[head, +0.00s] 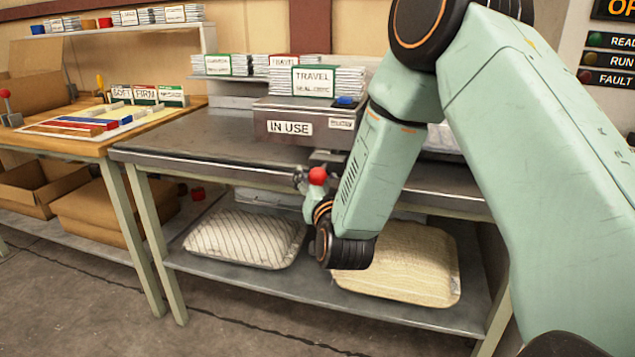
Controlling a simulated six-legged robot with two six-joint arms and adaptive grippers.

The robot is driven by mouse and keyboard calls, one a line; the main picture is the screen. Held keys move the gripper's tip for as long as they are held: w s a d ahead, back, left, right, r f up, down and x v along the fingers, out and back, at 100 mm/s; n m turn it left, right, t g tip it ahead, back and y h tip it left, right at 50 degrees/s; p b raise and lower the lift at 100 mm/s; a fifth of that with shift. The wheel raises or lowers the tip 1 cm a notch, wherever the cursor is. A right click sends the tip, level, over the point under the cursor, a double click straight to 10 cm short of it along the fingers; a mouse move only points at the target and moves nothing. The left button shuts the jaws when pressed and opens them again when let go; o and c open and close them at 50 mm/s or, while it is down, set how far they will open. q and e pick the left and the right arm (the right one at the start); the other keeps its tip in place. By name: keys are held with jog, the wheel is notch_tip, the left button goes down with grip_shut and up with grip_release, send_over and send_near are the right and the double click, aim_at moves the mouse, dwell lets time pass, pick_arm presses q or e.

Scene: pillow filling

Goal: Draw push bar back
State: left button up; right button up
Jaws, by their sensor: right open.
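A red ball knob (317,176) shows at the front edge of the metal-topped bench, below the grey box with the "IN USE" label (289,128). It looks like the end of the push bar; the bar's shaft is hidden. My right gripper (306,183) is at the knob, its jaws open, with a grey finger just left of the red ball. My own wrist and forearm cover part of the gripper, so I cannot tell whether it touches the knob. My left gripper is not in view.
Under the bench, a shelf holds a striped pillow (245,238) and a tan pillow (410,265). Labelled packets (315,80) and a blue block (344,100) lie on the box. A wooden table (60,140) with cards stands left. The bench top's left part (195,135) is clear.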

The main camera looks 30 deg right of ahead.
grip_shut()
dwell(0.7)
